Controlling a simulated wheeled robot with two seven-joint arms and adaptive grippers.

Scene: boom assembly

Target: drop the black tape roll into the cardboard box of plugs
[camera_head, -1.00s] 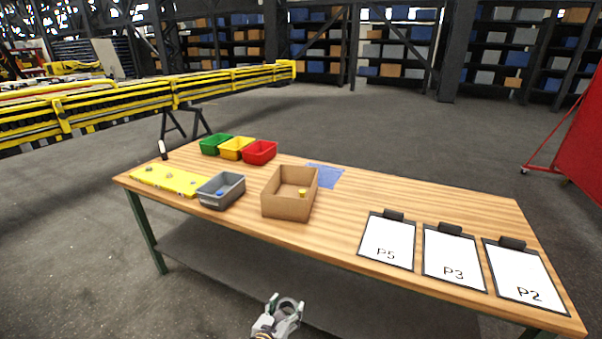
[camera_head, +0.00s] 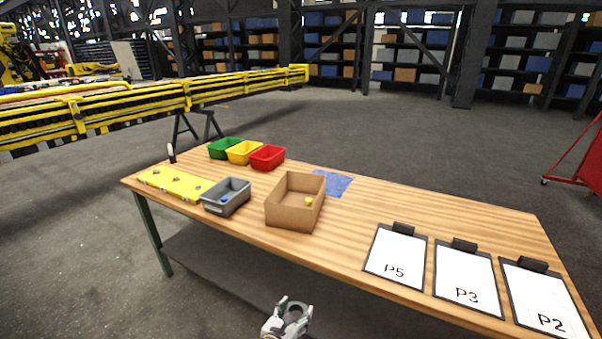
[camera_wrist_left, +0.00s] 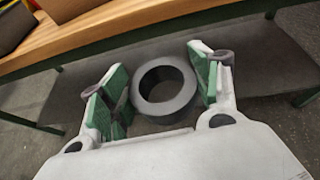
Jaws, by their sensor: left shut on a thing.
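The black tape roll (camera_wrist_left: 164,90) is a thick dark ring between the two green-padded fingers of my left gripper (camera_wrist_left: 160,88) in the left wrist view. My left gripper is shut on the roll. In the head view the left gripper (camera_head: 290,308) is at the bottom, in front of the table's near edge and apart from the box. The cardboard box (camera_head: 288,217) stands open-topped on the table near its front edge, above the gripper in the picture. A small yellow plug (camera_head: 309,202) shows inside it; the near wall hides part of its floor. My right gripper is not in view.
The wooden table (camera_head: 350,245) carries a grey bin (camera_head: 226,205) and a yellow plate (camera_head: 172,184) left of the box. Green, yellow and red bins (camera_head: 267,158) stand behind. A blue sheet (camera_head: 334,183) and clipboards (camera_head: 396,256) lie to the right.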

